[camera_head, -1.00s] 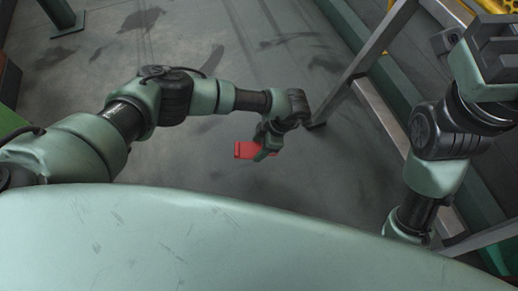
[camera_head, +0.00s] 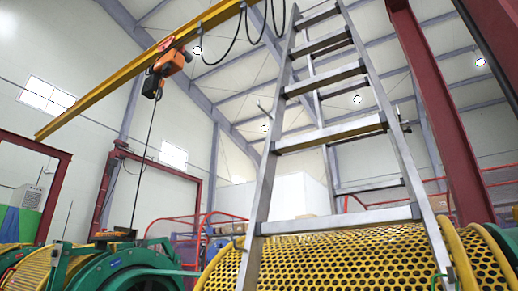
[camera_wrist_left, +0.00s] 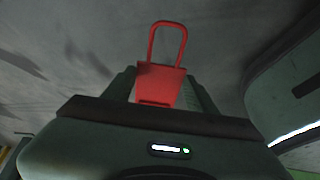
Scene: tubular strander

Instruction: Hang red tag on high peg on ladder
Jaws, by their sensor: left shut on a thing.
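In the left wrist view, a red tag (camera_wrist_left: 160,80) with a thin red loop on its upper end sits between the fingers of my left gripper (camera_wrist_left: 160,97). The gripper is shut on the tag's body; the loop sticks out clear beyond the fingers. The metal ladder (camera_head: 331,141) stands tall in the head view. A small dark peg-like part (camera_head: 403,122) juts from its right rail near the middle rungs. A thin peg-like part (camera_head: 263,109) shows by the left rail at similar height. A lower one (camera_head: 238,244) is on the left rail. Neither gripper shows in the head view.
A yellow perforated guard (camera_head: 340,262) lies behind the ladder's lower part. Green machinery (camera_head: 125,268) stands at lower left, and a red steel column (camera_head: 437,110) rises at right. A yellow crane beam (camera_head: 150,65) with an orange hoist (camera_head: 168,65) hangs upper left.

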